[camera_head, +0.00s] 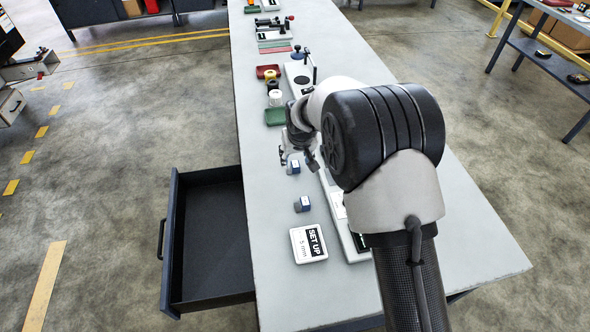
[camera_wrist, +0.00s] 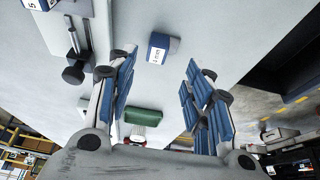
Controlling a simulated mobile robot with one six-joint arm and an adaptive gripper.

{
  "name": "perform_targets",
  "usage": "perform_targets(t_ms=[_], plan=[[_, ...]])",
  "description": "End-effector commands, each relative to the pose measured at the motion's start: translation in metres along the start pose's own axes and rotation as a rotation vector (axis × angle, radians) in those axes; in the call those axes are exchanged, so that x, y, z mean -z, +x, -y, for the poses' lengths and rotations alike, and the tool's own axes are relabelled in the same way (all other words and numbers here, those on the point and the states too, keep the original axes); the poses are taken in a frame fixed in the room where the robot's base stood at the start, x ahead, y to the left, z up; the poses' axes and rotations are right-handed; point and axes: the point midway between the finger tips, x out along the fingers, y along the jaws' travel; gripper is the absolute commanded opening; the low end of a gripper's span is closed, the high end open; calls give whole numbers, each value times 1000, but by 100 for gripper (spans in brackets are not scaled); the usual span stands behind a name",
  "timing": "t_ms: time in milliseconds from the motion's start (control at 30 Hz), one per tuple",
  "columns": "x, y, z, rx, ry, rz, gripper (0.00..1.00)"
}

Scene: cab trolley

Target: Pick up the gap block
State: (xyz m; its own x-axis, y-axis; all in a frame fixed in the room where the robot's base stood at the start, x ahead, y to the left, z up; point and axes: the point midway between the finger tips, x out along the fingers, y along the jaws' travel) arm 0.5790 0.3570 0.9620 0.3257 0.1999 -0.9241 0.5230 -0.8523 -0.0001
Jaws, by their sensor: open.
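Two small blue gap blocks with white label faces stand on the grey bench in the head view, a farther block (camera_head: 293,167) and a nearer block (camera_head: 303,204). My gripper (camera_head: 289,156) is just above and beside the farther one. In the wrist view its two blue-padded fingers (camera_wrist: 158,64) are spread wide and empty. A blue block (camera_wrist: 163,46) with a white label lies ahead between the fingertips, apart from both. Its lettering is too small to read surely. Another blue and white piece (camera_wrist: 40,4) marked "5" is cut off at the top left.
A "SET UP 5 mm" card (camera_head: 308,244) lies on the near bench (camera_head: 290,300). A long fixture (camera_head: 335,205) runs right of the blocks. A green tray (camera_head: 275,117) lies beyond. An open, empty drawer (camera_head: 208,240) juts out left.

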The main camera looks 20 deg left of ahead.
Motion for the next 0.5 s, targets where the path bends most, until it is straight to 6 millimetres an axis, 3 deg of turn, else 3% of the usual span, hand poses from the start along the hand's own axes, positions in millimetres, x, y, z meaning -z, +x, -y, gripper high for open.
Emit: perform_targets(t_ms=[267,500], plan=[[-1,23,-2,0,1,1,47],[-2,58,-4,0,1,0,47]])
